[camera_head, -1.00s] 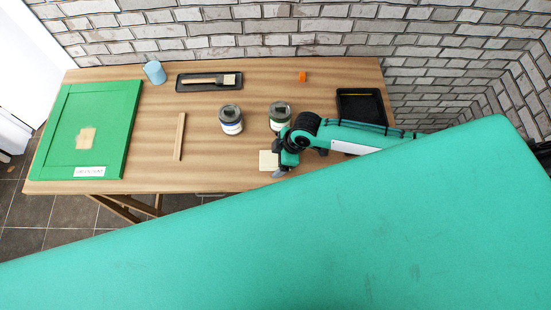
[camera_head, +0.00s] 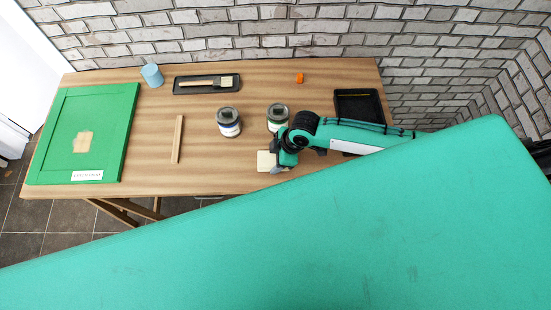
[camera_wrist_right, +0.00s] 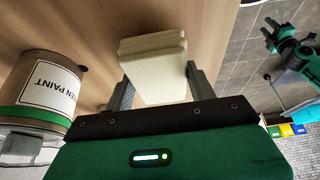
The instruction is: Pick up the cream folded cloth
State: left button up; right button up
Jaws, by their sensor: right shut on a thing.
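The cream folded cloth (camera_head: 264,160) lies at the front part of the wooden table, partly hidden by my right gripper (camera_head: 276,165) in the head view. In the right wrist view the cloth (camera_wrist_right: 152,65) is a pale stack of layers between the two fingers of my right gripper (camera_wrist_right: 158,90). The gripper is shut on it; whether the cloth is clear of the tabletop, I cannot tell. In the right wrist view, part of a teal and black arm, apparently my left (camera_wrist_right: 290,50), shows at the right; its finger state is unclear.
Two paint cans (camera_head: 229,122) (camera_head: 278,117) stand behind the gripper; one is close beside it in the wrist view (camera_wrist_right: 45,90). A black tray (camera_head: 359,106), wooden stick (camera_head: 177,139), brush tray (camera_head: 206,84), blue cup (camera_head: 152,75), orange item (camera_head: 299,78) and green panel (camera_head: 110,130) are also on the table (camera_head: 200,165).

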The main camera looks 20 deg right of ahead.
notch_tip(320, 180, up, 20)
jog(key=b, duration=0.3)
jog(key=shift+f, duration=0.2)
jog(key=o, duration=0.4)
jog(key=shift+c, duration=1.5)
